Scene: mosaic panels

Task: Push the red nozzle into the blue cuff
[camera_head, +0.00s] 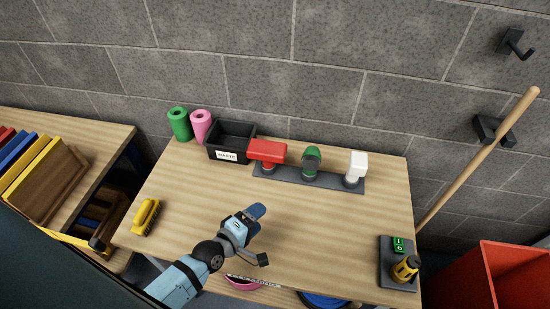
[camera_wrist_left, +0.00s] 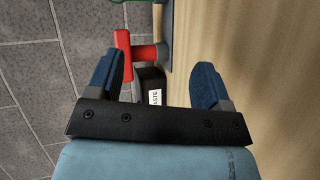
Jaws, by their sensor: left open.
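The red nozzle (camera_head: 266,150) is a block-like red head on a stem, standing at the left end of a dark rack (camera_head: 334,182) at the back of the table. It also shows in the left wrist view (camera_wrist_left: 123,45) as a red T shape, ahead of the fingers. My left gripper (camera_head: 262,235) is open and empty above the middle of the table, nearer the front than the rack and apart from the nozzle. Its two blue fingers show in the left wrist view (camera_wrist_left: 157,64). I cannot make out a blue cuff. My right gripper is not in view.
A green-topped piece (camera_head: 312,156) and a white-topped piece (camera_head: 358,163) stand on the rack. A black waste bin (camera_head: 231,137), green roll (camera_head: 179,124) and pink roll (camera_head: 201,125) are at back left. The table's middle is clear.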

